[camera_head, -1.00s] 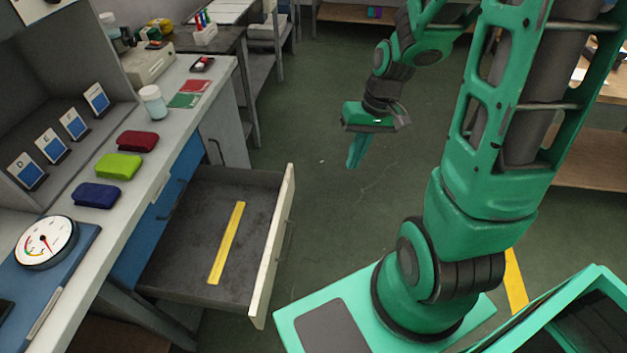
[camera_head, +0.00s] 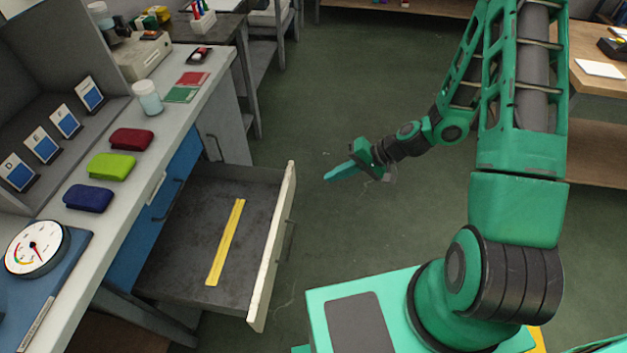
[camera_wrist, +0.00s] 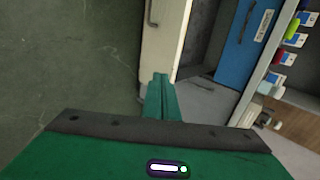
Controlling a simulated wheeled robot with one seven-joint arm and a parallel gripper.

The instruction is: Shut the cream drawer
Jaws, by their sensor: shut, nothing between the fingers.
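The cream drawer (camera_head: 271,250) stands pulled out from the bench, its cream front facing right and a dark handle on that face. Its grey inside holds a yellow strip (camera_head: 225,243). My gripper (camera_head: 340,173) is shut and empty, to the right of the drawer front and apart from it in the head view, fingers pointing left. In the wrist view my shut fingers (camera_wrist: 161,92) point toward the cream front (camera_wrist: 163,45), whose handle shows at the top. The gap between fingertips and front is hard to judge there.
The bench top (camera_head: 150,178) carries red, green and blue pouches, a white jar (camera_head: 147,97) and a dial gauge (camera_head: 36,248). The floor right of the drawer is clear.

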